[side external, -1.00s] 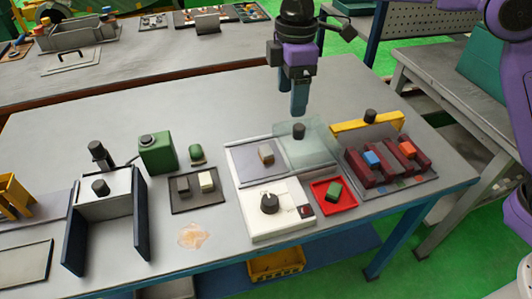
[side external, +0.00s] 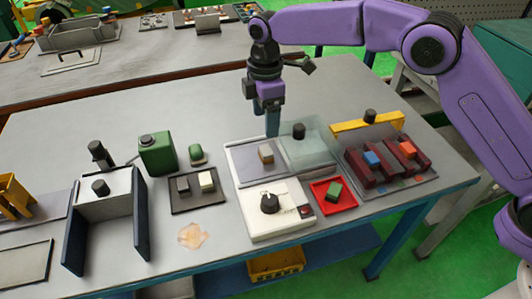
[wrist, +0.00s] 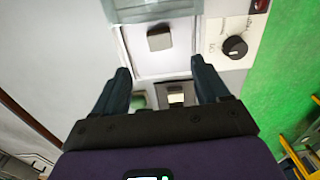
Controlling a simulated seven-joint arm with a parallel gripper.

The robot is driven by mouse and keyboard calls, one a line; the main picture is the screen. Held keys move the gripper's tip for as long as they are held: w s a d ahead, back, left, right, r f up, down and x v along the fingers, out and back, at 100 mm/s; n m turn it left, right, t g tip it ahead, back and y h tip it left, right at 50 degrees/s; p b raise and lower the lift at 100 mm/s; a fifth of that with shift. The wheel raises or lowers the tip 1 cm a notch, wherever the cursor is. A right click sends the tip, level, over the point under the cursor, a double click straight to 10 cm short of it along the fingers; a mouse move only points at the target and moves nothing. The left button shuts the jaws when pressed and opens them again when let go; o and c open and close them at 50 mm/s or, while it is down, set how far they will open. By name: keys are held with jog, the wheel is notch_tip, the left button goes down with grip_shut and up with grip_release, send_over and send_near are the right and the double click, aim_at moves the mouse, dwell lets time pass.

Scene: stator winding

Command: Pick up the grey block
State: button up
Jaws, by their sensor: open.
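A dark grey block (side external: 183,184) sits in a dark tray (side external: 196,208), beside a cream block (side external: 206,179). A second, brownish-grey block (side external: 266,153) lies on a pale, light-rimmed panel (side external: 240,160). In the wrist view this block (wrist: 159,38) lies beyond the fingertips, roughly between their lines. My gripper (side external: 272,134) points down and appears above or behind the panel, apart from its block; the exact height is unclear. In the wrist view my gripper (wrist: 160,70) has its fingers wide apart with nothing between them. There the cream block (wrist: 176,97) shows low, and the dark grey block is hidden.
A clear plate with a black knob (side external: 299,131) stands right of the panel. A white box with a dial (side external: 269,203) is in front. A red tray (side external: 350,207) holds a green block. A dark red fixture (side external: 372,178) and yellow bar (side external: 350,125) stand at right.

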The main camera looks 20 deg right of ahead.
aim_at(266, 150)
notch_tip(266, 150, down, 10)
jog(key=shift+r, duration=0.1)
jog(key=c, duration=1.2)
